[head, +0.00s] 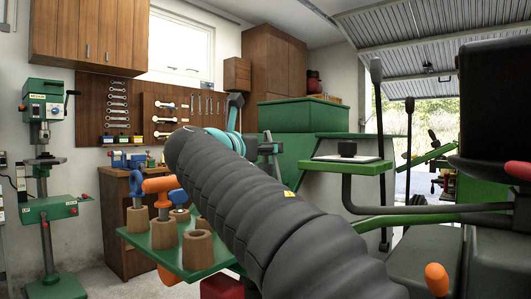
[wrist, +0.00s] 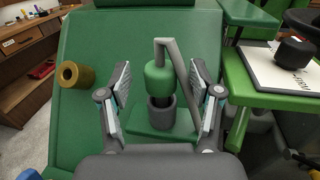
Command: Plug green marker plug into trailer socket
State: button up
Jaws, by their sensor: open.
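The green marker plug (wrist: 159,76) stands upright in the wrist view, with a grey bent stem or cable rising from its top and running down its right side. Its lower end meets the mouth of a dark grey round socket (wrist: 161,116) on a green plate; how deep it sits is hard to tell. My gripper (wrist: 161,88) is open, one finger on each side of the plug, with visible gaps to both. In the head view my dark arm hides the plug and socket.
A brown-gold ring holder (wrist: 75,74) is left of my gripper. A green side shelf (head: 345,167) carries a white sheet and a black knob-like object (head: 347,148). A green tray (head: 165,255) holds several brown cups and orange and blue plugs.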

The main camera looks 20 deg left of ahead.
jog(key=shift+w+d, duration=0.15)
jog(key=shift+w, duration=0.55)
grip_shut()
jog(key=shift+r, duration=0.1)
